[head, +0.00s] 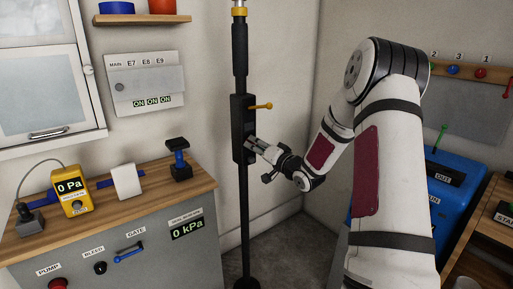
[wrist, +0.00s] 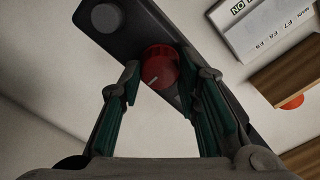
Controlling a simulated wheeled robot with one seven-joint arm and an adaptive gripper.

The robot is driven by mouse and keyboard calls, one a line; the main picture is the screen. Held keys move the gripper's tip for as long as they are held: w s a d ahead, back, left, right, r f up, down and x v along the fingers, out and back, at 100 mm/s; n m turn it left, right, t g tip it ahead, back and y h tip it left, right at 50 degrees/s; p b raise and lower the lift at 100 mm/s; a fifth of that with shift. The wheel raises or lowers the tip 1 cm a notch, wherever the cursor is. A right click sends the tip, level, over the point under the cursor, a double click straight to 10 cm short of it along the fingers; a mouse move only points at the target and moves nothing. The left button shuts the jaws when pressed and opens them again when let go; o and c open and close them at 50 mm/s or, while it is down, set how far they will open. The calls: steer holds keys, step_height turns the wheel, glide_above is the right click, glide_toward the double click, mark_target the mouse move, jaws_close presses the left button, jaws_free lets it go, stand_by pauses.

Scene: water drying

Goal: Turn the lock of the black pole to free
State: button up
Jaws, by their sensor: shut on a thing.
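The black pole (head: 245,210) stands upright on the floor near the corner. A black box (head: 237,112) is mounted on it, with a yellow-orange lever (head: 262,106) sticking out to the right. In the wrist view a red round knob (wrist: 159,66) with a short white mark sits on the black box (wrist: 140,22). My gripper (head: 252,145) is at the lower part of the box. In the wrist view its two fingers (wrist: 160,88) are on either side of the red knob, shut on it. A grey round knob (wrist: 106,17) sits farther along the box.
A wooden-topped cabinet (head: 160,183) with a yellow gauge (head: 72,194) and a blue-and-black clamp (head: 178,155) stands left of the pole. A blue machine (head: 460,200) is behind my arm at right. A wall panel (head: 145,82) reads ON several times.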

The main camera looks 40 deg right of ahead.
steer(key=shift+n, duration=0.3)
steer(key=n+b, duration=1.5)
steer(key=n, duration=0.2)
steer(key=shift+n, duration=0.3)
steer(key=o, duration=1.1)
steer(key=shift+o, duration=0.2)
